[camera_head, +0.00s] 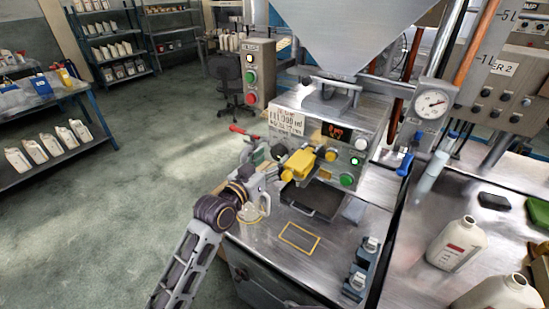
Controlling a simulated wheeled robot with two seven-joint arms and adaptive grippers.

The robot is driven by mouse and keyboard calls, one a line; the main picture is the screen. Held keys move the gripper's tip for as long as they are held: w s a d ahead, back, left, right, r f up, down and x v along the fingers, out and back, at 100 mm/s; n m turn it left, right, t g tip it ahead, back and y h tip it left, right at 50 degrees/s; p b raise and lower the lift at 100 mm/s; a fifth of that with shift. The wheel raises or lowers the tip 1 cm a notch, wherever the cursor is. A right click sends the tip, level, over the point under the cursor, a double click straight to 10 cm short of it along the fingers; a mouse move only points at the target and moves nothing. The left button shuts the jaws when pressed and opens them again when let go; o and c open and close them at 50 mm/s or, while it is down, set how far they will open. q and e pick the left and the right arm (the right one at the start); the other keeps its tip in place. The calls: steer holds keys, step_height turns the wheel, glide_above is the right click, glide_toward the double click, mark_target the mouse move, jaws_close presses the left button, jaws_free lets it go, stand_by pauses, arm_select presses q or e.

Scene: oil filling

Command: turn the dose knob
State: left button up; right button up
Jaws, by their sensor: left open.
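The filling machine's front panel (322,172) stands at the middle, with a small lit red display, a paper label (286,122) and round buttons. A yellow fitting (301,163) sticks out in front of the panel, with a small round yellow part (330,154) at its right end. Which of these is the dose knob is hard to tell. My left gripper (275,166) is open, at the left end of the yellow fitting. Its fingertips are partly hidden against the machine, and I cannot tell whether they touch the fitting. My right gripper is not in view.
A steel hopper (350,35) hangs above the panel. A yellow outline (299,239) marks the bench below, with a blue fixture (362,270) to its right. White bottles (456,243) stand on the right table. A pressure gauge (431,103) is beside the panel. Open floor lies left.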

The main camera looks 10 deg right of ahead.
arm_select(q)
steer(key=v, duration=0.9)
steer(key=shift+a, duration=0.1)
stand_by(0.6)
steer(key=s+a+f+n+g+y, duration=0.2)
steer(key=s+a+f+y, duration=0.15)
steer(key=a+f, duration=0.4)
steer(key=s+a+f+n+g+y, duration=0.2)
steer(key=s+a+f+y, duration=0.15)
steer(key=a+f, duration=0.4)
steer(key=s+a+f+n+g+y, duration=0.2)
steer(key=s+a+f+g+y, duration=0.35)
steer(key=s+a+f, duration=0.65)
steer(key=s+f+g, duration=0.1)
steer(key=s+f, duration=0.2)
steer(key=f, duration=2.8)
steer(key=s+a+f, duration=0.2)
steer(key=s+f, duration=0.7)
steer(key=s, duration=0.2)
steer(key=s+a+f+g, duration=0.1)
steer(key=s+a+f, duration=0.2)
steer(key=s+f, duration=0.7)
steer(key=shift+s+f, duration=0.25)
steer(key=shift+s, duration=0.15)
